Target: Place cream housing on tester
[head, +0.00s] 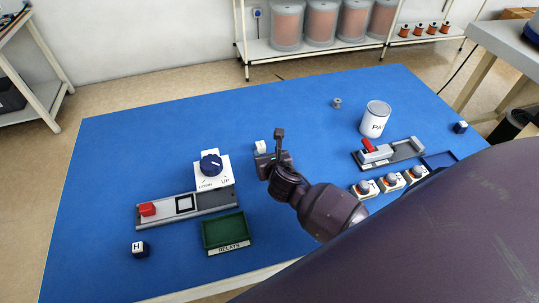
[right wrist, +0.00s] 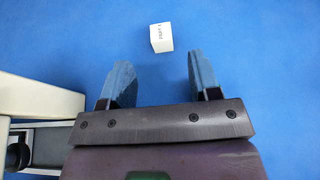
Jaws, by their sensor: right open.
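A small cream block (head: 260,147), which looks like the cream housing, sits on the blue table top just beyond my right gripper (head: 264,158). In the right wrist view the block (right wrist: 161,37) shows dark lettering on one side. It lies ahead of the open blue fingers (right wrist: 158,66), roughly in line with the gap between them and apart from both. A grey station (head: 220,199) with a red button and a black-framed square stands to the left; it may be the tester, but I cannot read a label. My left gripper is out of view.
A white dial unit (head: 225,170) stands behind the grey station. A red-handled fixture (head: 414,148), a white can (head: 375,119) and several button boxes stand right. The back-left table is clear.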

